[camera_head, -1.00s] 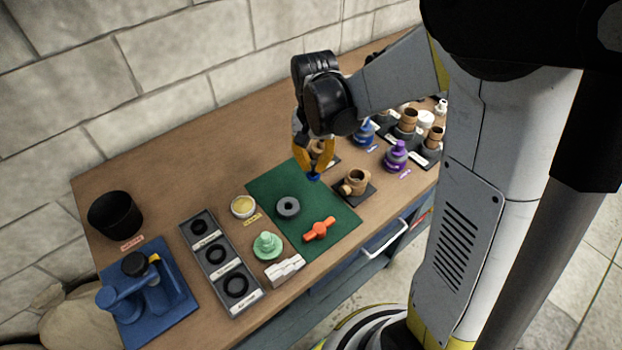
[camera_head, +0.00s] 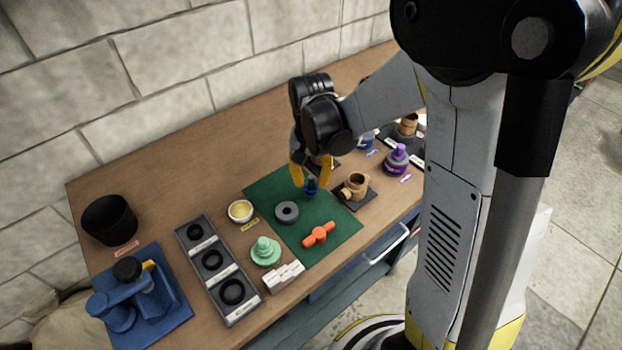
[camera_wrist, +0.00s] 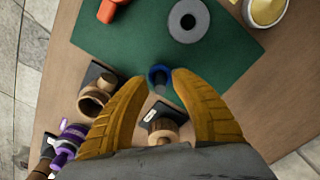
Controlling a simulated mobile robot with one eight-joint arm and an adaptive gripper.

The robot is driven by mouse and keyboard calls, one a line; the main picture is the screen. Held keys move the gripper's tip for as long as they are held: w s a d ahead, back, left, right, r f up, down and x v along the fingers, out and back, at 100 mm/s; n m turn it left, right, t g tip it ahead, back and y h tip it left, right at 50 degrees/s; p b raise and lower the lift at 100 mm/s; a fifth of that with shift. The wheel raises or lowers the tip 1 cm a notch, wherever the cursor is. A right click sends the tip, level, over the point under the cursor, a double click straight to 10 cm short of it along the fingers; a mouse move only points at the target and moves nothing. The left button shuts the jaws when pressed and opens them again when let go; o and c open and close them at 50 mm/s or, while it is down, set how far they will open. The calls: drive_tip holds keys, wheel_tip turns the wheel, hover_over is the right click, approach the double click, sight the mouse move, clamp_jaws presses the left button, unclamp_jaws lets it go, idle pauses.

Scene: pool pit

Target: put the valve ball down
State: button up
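The valve ball (camera_head: 311,187) is a small blue piece with a dark middle. It appears to rest on the green mat (camera_head: 265,195), near the mat's far right part. My gripper (camera_head: 311,182) is just above it with its yellow fingers spread to either side. In the wrist view the valve ball (camera_wrist: 158,73) lies between the tips of the open fingers (camera_wrist: 161,79), apparently with small gaps. The fingers partly hide its surroundings in the head view.
On the mat are a grey ring (camera_head: 287,212) and an orange handle (camera_head: 319,234). A tan valve body (camera_head: 355,186) stands close on the right. A green part (camera_head: 265,251), a cream bowl (camera_head: 240,211) and a grey tray (camera_head: 219,270) are on the left. Bare mat lies left of the gripper.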

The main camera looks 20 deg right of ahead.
sight(311, 178)
drive_tip(key=shift+r, duration=0.1)
wheel_tip(311, 178, up, 12)
drive_tip(key=p, duration=0.5)
drive_tip(key=s+r+n+t, duration=0.5)
drive_tip(key=s+r+t, duration=0.2)
drive_tip(key=s, duration=0.6)
drive_tip(key=shift+a+r, duration=0.2)
drive_tip(key=shift+a, duration=0.05)
